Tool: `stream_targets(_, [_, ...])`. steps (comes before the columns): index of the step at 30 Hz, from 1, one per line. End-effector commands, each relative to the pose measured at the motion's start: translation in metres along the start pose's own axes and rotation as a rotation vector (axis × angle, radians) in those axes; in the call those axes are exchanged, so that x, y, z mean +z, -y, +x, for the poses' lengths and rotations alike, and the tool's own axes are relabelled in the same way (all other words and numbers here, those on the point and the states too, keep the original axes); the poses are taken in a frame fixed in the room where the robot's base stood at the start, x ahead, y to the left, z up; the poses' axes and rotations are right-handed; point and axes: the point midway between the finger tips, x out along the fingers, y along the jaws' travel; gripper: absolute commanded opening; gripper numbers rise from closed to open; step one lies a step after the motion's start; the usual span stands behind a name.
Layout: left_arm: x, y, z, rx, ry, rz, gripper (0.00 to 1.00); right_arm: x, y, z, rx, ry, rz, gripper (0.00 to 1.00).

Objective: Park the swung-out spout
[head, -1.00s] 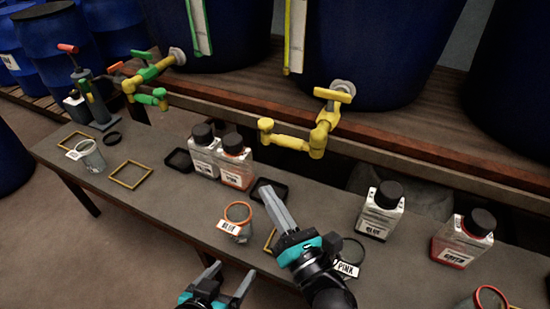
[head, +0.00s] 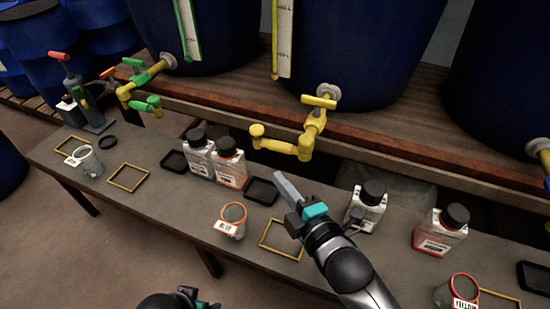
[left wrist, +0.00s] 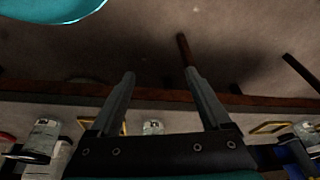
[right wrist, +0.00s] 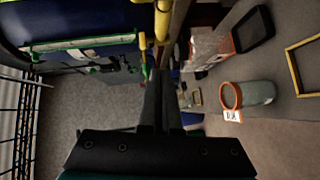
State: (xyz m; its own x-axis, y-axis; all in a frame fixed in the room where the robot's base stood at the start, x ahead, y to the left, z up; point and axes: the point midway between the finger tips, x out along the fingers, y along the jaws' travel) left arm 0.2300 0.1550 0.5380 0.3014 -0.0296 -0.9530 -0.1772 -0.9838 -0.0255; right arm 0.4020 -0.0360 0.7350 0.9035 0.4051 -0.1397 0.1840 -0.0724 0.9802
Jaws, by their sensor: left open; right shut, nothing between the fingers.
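A yellow tap (head: 320,103) on the middle vat carries a jointed yellow spout (head: 280,146) that reaches out to the left over the bench edge. A second tap (head: 137,80) on the left vat has a green handle, a yellow elbow and a green-ended spout (head: 148,106). My right gripper (head: 280,180) is shut and empty, below the yellow spout in the picture and apart from it. In the right wrist view the yellow spout (right wrist: 162,22) shows beyond the closed fingertips. My left gripper (head: 188,295) is low at the bottom edge; its fingers are spread and empty in the left wrist view (left wrist: 160,85).
A bottle (head: 366,205) stands close to my right arm.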

Motion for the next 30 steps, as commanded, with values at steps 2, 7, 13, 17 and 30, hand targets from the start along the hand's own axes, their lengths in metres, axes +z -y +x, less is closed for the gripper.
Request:
stream_targets(2, [-0.005,0.000,-0.006,-0.001,-0.015,-0.001,0.81,0.000,0.000,0.012,0.005,-0.001,0.000,0.00])
stream_targets(7, [-0.014,0.001,-0.023,-0.003,-0.044,-0.002,0.81,0.000,0.001,0.033,0.004,0.000,0.000,0.00])
stream_targets(13, [-0.022,0.002,-0.044,-0.004,-0.075,-0.003,0.81,0.000,0.000,0.057,0.004,-0.001,-0.001,0.00])
stream_targets(17, [-0.025,0.002,-0.058,-0.006,-0.096,-0.003,0.81,0.006,0.001,0.067,0.003,0.000,-0.004,0.00])
stream_targets(30, [-0.046,-0.011,-0.063,0.027,-0.248,0.012,0.81,0.026,-0.001,0.086,0.003,0.000,-0.003,0.00])
